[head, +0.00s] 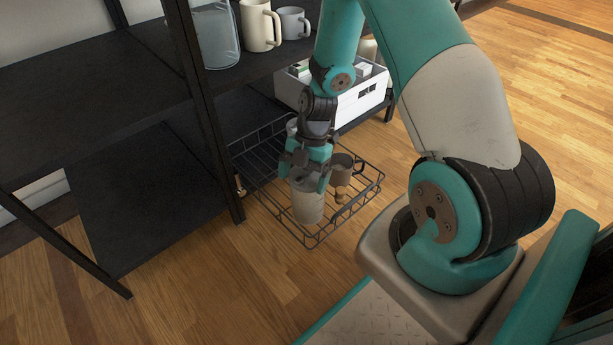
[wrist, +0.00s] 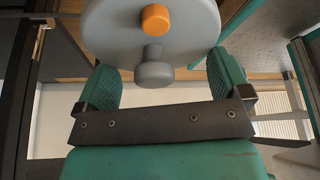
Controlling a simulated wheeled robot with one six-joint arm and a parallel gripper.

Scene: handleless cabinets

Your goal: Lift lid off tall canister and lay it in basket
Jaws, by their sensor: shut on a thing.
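In the head view my gripper (head: 308,180) reaches down over the wire basket (head: 318,238). Its teal fingers stand on either side of the top of a pale, tall canister (head: 308,206). My gripper is shut on the lid. An orange round piece (wrist: 157,18) shows in front of the lid's face. The contact between lid and canister is hidden by the fingers.
A brown cup-shaped thing (head: 341,168) is just right of my gripper, at the basket. A white box (head: 360,103) is behind. A black shelf post (head: 212,120) stands close on the left. Mugs (head: 258,26) and a glass jar (head: 215,35) are on the shelf. Wooden floor (head: 215,290) in front is clear.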

